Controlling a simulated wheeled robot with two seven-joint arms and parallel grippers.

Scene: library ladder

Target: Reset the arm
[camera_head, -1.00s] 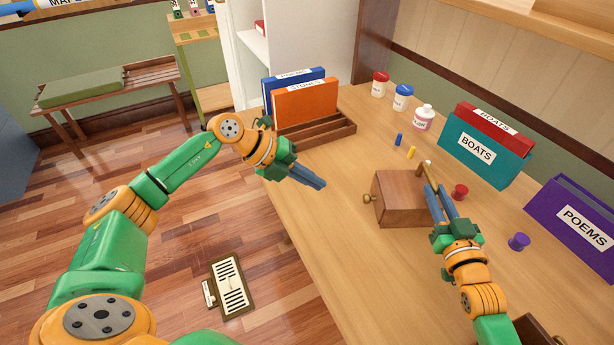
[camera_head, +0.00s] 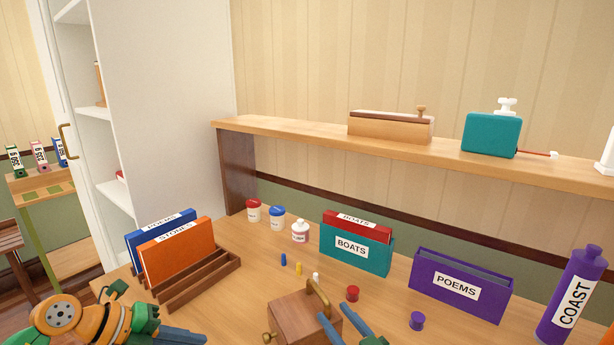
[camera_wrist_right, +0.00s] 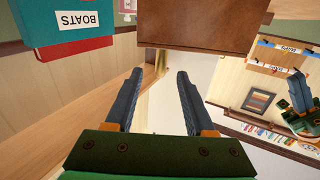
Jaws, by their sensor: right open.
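My left gripper (camera_head: 180,336) is low at the left of the head view, partly cut off. It also shows at the right of the right wrist view (camera_wrist_right: 299,88). Its opening is unclear.
An orange folder (camera_head: 180,252) stands in a wooden rack (camera_head: 200,283). Jars, a teal BOATS file (camera_head: 350,252), a purple POEMS file (camera_head: 455,290) and a purple COAST bottle (camera_head: 575,300) stand on the desk (camera_head: 235,300). A shelf (camera_head: 300,138) runs above it.

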